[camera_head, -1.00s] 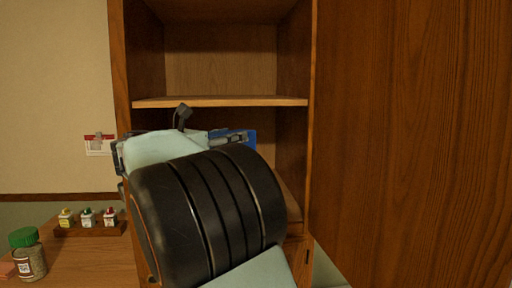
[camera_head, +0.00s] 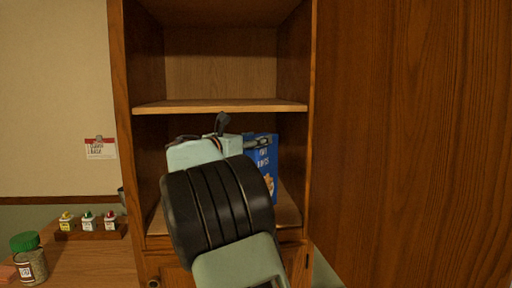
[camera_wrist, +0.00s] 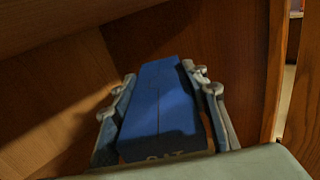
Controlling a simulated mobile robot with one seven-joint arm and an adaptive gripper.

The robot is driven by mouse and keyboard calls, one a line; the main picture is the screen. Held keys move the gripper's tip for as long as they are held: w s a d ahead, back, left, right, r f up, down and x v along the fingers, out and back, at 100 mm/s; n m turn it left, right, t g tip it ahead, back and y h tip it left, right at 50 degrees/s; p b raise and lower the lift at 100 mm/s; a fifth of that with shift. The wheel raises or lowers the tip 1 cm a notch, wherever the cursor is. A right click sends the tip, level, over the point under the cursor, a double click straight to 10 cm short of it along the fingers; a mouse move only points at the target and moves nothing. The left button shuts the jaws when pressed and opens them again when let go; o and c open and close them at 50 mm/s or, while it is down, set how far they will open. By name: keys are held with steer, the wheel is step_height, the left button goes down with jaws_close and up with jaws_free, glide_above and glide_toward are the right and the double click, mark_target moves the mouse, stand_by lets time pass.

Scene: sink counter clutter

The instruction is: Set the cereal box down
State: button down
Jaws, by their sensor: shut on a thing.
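The blue cereal box (camera_head: 267,160) stands about upright inside the lower compartment of the wooden cabinet, partly hidden behind my arm. In the wrist view the box (camera_wrist: 160,105) lies between the two fingers of my gripper (camera_wrist: 163,100), which are shut on its sides. In the head view my gripper (camera_head: 240,143) reaches into the compartment below the middle shelf (camera_head: 220,106). The compartment floor (camera_head: 288,212) shows to the right of my arm. I cannot tell whether the bottom of the box touches it.
The cabinet door (camera_head: 410,140) stands open on the right. The upper compartment is empty. On the counter at the left are a green-lidded jar (camera_head: 30,262) and a wooden rack (camera_head: 90,233) with several small bottles. A cabinet side wall (camera_wrist: 262,70) is close beside the gripper.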

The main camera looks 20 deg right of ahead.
steer(key=shift+f, duration=1.2)
steer(key=c, duration=1.1)
jaws_free()
steer(key=shift+f, duration=0.15)
steer(key=shift+c, duration=0.2)
steer(key=b+v, duration=0.1)
steer(key=v, duration=1.1)
steer(key=shift+b, duration=0.35)
